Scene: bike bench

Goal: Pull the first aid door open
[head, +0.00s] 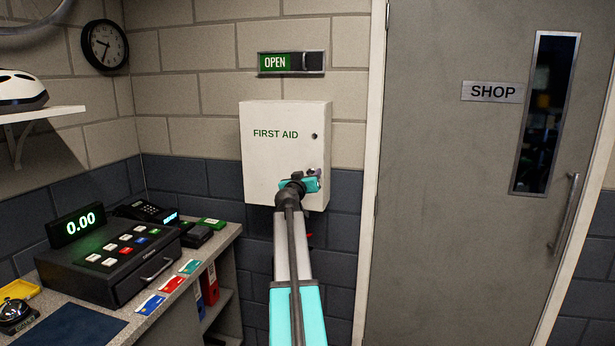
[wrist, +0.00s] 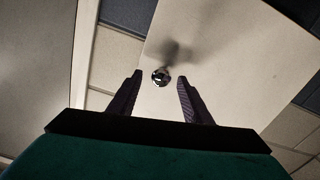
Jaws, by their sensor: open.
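The white first aid box (head: 268,160) hangs on the block wall, its door face toward me and looking shut. A small dark round fitting (head: 314,136) sits near the door's right edge. My gripper (head: 314,178) is in front of the lower right part of the door. In the wrist view my gripper (wrist: 158,92) is open, one finger on each side of a small shiny round knob (wrist: 161,77). The knob is a little beyond the fingertips, and the fingers do not appear to touch it. The door (wrist: 220,60) fills much of that view.
A grey SHOP door (head: 440,200) in a pale frame stands to the right. A counter (head: 130,328) with a cash register (head: 115,258) is at the lower left. An OPEN sign (head: 291,62) is above the box. A helmet shelf (head: 45,113) is at the left.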

